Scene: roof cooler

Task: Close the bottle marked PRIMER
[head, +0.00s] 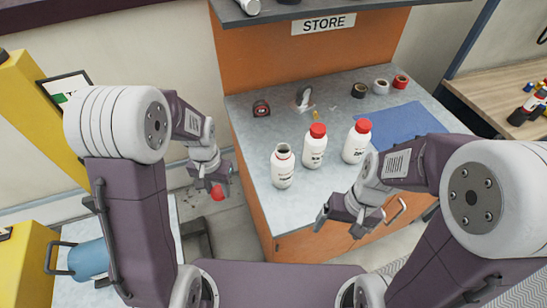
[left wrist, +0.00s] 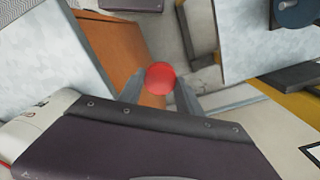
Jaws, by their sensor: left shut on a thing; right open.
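An open white bottle (head: 283,166) with a dark mouth stands upright at the left edge of the grey counter. Its label is too small to read surely. Two more white bottles, one in the middle (head: 314,147) and one at the right (head: 356,141), stand beside it with red caps on. My left gripper (head: 217,188) is shut on a loose red cap (head: 218,193), left of the counter and out over the floor. The red cap also shows between the fingertips in the left wrist view (left wrist: 160,78). My right gripper (head: 340,222) is open and empty in front of the counter.
A wooden table (head: 505,90) stands at the far right.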

